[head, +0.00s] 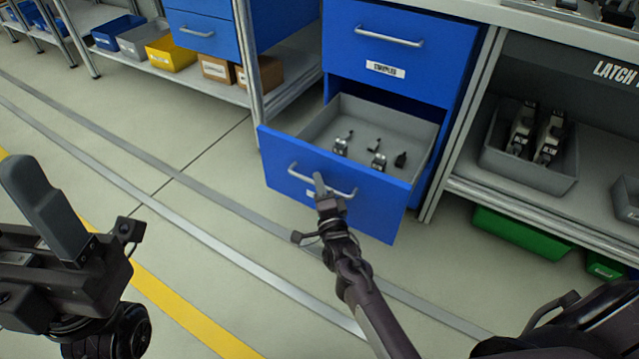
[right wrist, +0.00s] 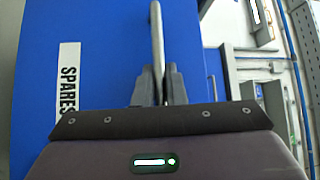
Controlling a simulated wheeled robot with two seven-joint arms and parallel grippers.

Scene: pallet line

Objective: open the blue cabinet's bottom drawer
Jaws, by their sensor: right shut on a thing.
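The blue cabinet (head: 398,75) stands at the upper middle of the head view. Its bottom drawer (head: 372,208) is pulled well out, and several small dark parts lie in its grey inside. The drawer's bar handle (head: 344,193) also shows in the right wrist view (right wrist: 157,35), beside a white label (right wrist: 68,78) reading SPARES. My right gripper (head: 320,186) is shut on this handle, with its fingers (right wrist: 160,86) on either side of the bar. My left gripper (head: 48,212) is away at the left, pointing up; its finger gap cannot be made out.
The top drawer (head: 400,50) is shut. A rack at the right holds a grey bin (head: 530,165) with parts, above a green bin (head: 520,232). A shelf at the left holds a yellow bin (head: 172,55) and others. The floor before the drawer is clear.

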